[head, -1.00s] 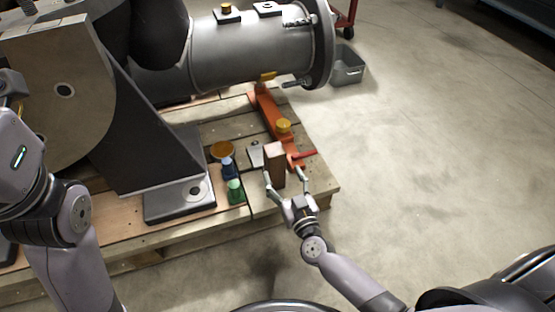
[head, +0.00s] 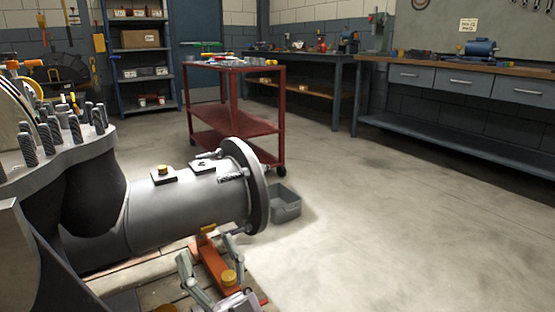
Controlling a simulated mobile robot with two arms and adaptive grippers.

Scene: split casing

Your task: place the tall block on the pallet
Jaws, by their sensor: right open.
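My right gripper (head: 206,252) is at the bottom of the head view, with its two fingers apart and pointing up the picture. No block shows between the fingers. The tall block is not visible now; it is hidden or below the picture's edge. The wooden pallet (head: 150,283) shows only as a strip at the bottom left, under the grey casing. My left gripper is out of view.
The grey flanged casing (head: 185,205) fills the left. An orange support (head: 212,262) with a yellow knob lies by the gripper. A grey bin (head: 287,205) and red cart (head: 235,110) stand behind. Workbenches (head: 460,65) line the back; the floor at right is clear.

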